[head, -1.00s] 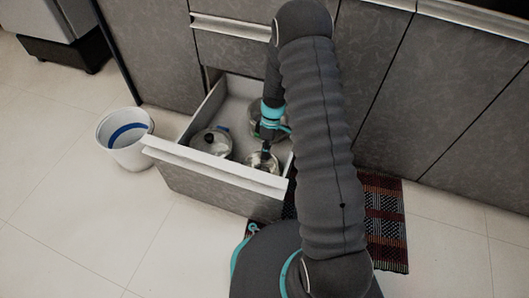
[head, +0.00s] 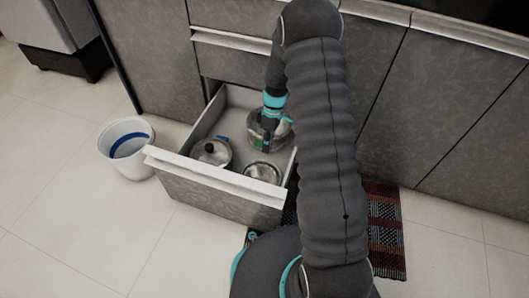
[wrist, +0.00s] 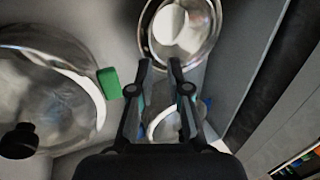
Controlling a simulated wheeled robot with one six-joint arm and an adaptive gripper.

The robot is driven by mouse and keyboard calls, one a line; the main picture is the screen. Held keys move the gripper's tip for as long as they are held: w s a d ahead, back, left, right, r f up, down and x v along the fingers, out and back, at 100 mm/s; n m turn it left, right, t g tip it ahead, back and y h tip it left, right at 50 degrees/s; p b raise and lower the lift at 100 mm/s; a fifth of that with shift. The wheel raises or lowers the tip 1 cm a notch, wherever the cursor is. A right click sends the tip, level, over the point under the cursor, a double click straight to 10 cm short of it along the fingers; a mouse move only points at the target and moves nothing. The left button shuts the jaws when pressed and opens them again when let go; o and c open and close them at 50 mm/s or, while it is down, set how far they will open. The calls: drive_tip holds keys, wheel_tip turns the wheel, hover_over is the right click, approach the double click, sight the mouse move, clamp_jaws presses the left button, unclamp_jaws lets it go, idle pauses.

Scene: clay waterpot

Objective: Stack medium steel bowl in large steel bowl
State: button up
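A steel bowl (head: 262,172) sits in the open drawer at its front right. A second steel vessel (head: 266,136) stands behind it, partly hidden by my gripper and arm. I cannot tell for certain which is the medium and which the large bowl. In the wrist view one round steel bowl (wrist: 181,32) lies beyond the fingertips, and another steel rim (wrist: 163,122) shows between and below the fingers. My gripper (wrist: 160,66) has its two fingertips apart with nothing seen held between them. In the head view the fingertips are not clear, at the rear vessel.
A lidded steel pot (head: 211,154) with a black knob stands at the drawer's left; it is large at left in the wrist view (wrist: 45,95). A green piece (wrist: 109,82) is at its rim. The drawer front (head: 215,178) and walls enclose everything. A white bucket (head: 127,148) stands outside, left.

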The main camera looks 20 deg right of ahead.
drive_tip(key=s+r+m+t+h, duration=0.1)
drive_tip(key=s+r+m+t, duration=0.15)
drive_tip(key=r, duration=0.95)
drive_tip(key=s+r+m+t, duration=0.2)
drive_tip(key=s+r, duration=0.2)
drive_tip(key=r, duration=0.8)
drive_tip(key=s+r+m+t+h, duration=0.1)
drive_tip(key=s+r+m+t, duration=0.2)
drive_tip(key=s+r, duration=0.5)
drive_tip(key=s+r+m+t, duration=0.2)
drive_tip(key=s+r+m, duration=0.2)
drive_tip(key=s, duration=0.7)
wheel_tip(320, 180, up, 9)
drive_tip(key=p, duration=0.8)
drive_tip(key=shift+s+a+f, duration=0.2)
drive_tip(key=shift+s+a, duration=0.1)
drive_tip(key=shift+s, duration=0.15)
